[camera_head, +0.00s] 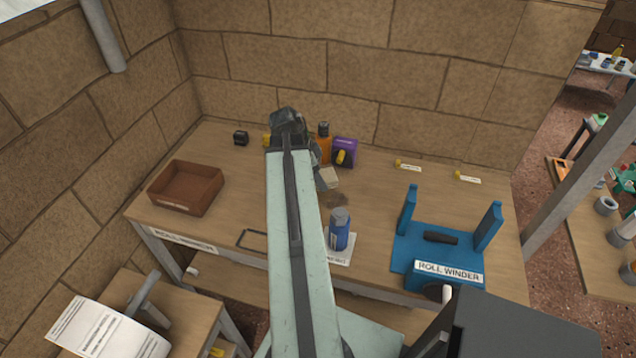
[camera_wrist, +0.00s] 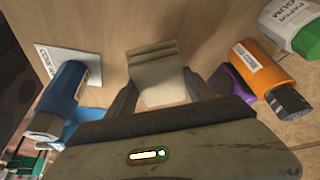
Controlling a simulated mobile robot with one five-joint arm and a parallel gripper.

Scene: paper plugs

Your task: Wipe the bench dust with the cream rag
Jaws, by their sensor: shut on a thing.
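The cream rag (camera_head: 328,179) is at the middle of the wooden bench (camera_head: 378,196), just right of my arm. In the wrist view the rag (camera_wrist: 160,62) lies between my two fingers and sticks out beyond them. My gripper (camera_wrist: 162,92) is shut on it. In the head view my arm partly hides my gripper (camera_head: 319,170). The rag is low, at or close to the bench top; exact contact cannot be told. A brownish dust patch (camera_head: 334,201) shows on the bench just in front of the rag. I cannot make out the dust in the wrist view.
A blue bottle (camera_head: 340,232) stands on a white card near the front edge. An orange bottle (camera_head: 324,146) and purple box (camera_head: 346,148) stand behind the rag. The blue roll winder (camera_head: 410,252) is at right, a brown tray (camera_head: 187,190) at left. Bench between dust and winder is clear.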

